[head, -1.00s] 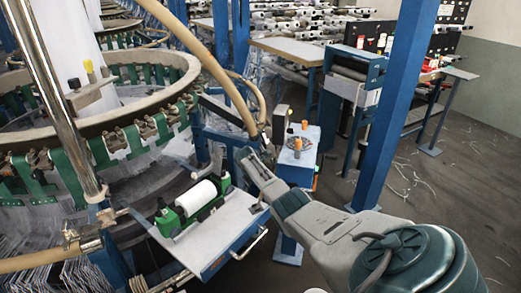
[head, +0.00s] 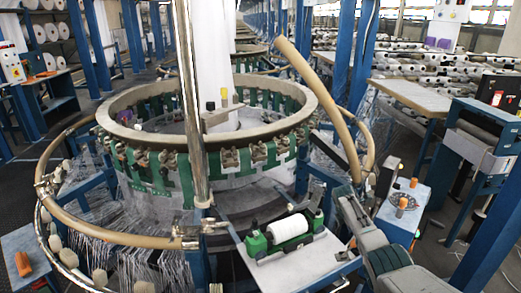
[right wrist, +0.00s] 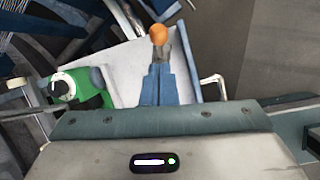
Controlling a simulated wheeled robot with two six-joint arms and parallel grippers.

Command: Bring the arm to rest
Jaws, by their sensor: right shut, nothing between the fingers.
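My right arm (head: 375,240) comes in from the lower right in the head view and reaches up beside the white tray (head: 300,268). I cannot make out its fingertips clearly there. In the right wrist view my right gripper (right wrist: 158,68) shows its two blue fingers together, shut and empty. They lie over the white tray, with an orange knob (right wrist: 158,33) just beyond the tips. I cannot tell if they touch it. My left gripper is not in view.
A white roll (head: 288,228) sits between green brackets (head: 256,243) on the tray. The circular loom (head: 150,110) stands behind it. A blue stand with orange knobs (head: 403,202) is close on the right. A blue post (head: 492,240) stands farther right.

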